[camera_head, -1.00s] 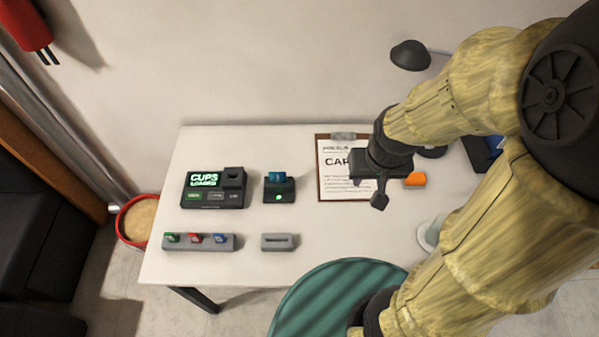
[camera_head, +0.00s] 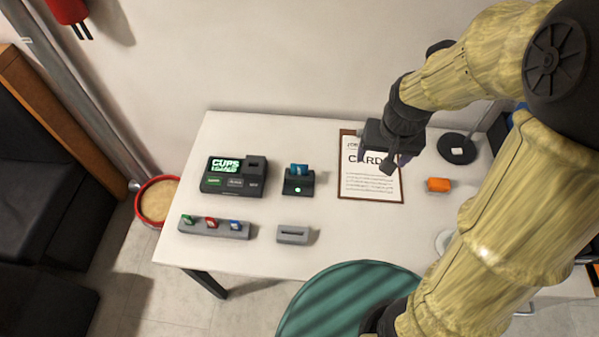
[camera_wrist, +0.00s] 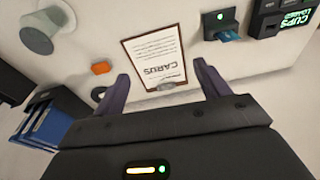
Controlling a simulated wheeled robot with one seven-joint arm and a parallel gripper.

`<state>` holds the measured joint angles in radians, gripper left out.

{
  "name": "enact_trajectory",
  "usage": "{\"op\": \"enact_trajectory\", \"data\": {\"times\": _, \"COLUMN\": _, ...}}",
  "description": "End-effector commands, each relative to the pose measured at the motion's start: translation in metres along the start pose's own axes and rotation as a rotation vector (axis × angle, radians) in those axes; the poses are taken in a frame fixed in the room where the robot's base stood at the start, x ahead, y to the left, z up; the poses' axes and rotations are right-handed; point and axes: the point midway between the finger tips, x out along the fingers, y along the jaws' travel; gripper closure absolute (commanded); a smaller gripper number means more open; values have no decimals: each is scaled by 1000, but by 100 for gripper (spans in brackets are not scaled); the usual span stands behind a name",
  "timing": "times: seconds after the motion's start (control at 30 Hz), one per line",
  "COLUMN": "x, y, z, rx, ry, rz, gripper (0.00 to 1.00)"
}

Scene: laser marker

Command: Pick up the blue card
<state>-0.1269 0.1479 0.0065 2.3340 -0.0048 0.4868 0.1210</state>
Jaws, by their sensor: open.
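A blue card (camera_head: 299,169) stands in a small black reader (camera_head: 298,185) with a green light, near the table's middle. It also shows in the wrist view (camera_wrist: 229,37), at the upper right. Another blue-marked card (camera_head: 235,224) sits at the right end of a grey rack (camera_head: 205,231), beside a green card (camera_head: 187,219) and a red card (camera_head: 210,222). My gripper (camera_head: 384,160) is open and empty above the clipboard, well to the right of both blue cards. Its purple fingers stand apart in the wrist view (camera_wrist: 161,72).
A black box reading "CUPS" (camera_head: 233,176) stands left of the reader. A grey slotted block (camera_head: 293,235) is right of the rack. A teal round seat (camera_head: 345,300) is at the front edge.

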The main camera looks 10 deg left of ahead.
Motion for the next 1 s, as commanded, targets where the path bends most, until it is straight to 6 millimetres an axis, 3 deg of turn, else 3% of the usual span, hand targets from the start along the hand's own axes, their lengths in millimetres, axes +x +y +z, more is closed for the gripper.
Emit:
{"op": "enact_trajectory", "data": {"times": 0.1, "x": 23, "y": -47, "z": -37, "rx": -22, "ry": -47, "rz": -9, "gripper": 25}}
{"op": "enact_trajectory", "data": {"times": 0.2, "x": 39, "y": -90, "z": -60, "rx": -31, "ry": -86, "rz": -9, "gripper": 25}}
{"op": "enact_trajectory", "data": {"times": 0.4, "x": 67, "y": -172, "z": -83, "rx": -42, "ry": -151, "rz": 6, "gripper": 25}}
{"op": "enact_trajectory", "data": {"times": 0.5, "x": 74, "y": -194, "z": -86, "rx": -43, "ry": -168, "rz": 13, "gripper": 25}}
{"op": "enact_trajectory", "data": {"times": 0.63, "x": 75, "y": -202, "z": -87, "rx": -40, "ry": -174, "rz": 16, "gripper": 25}}
{"op": "enact_trajectory", "data": {"times": 1.0, "x": 82, "y": -201, "z": -86, "rx": -40, "ry": -175, "rz": 17, "gripper": 25}}
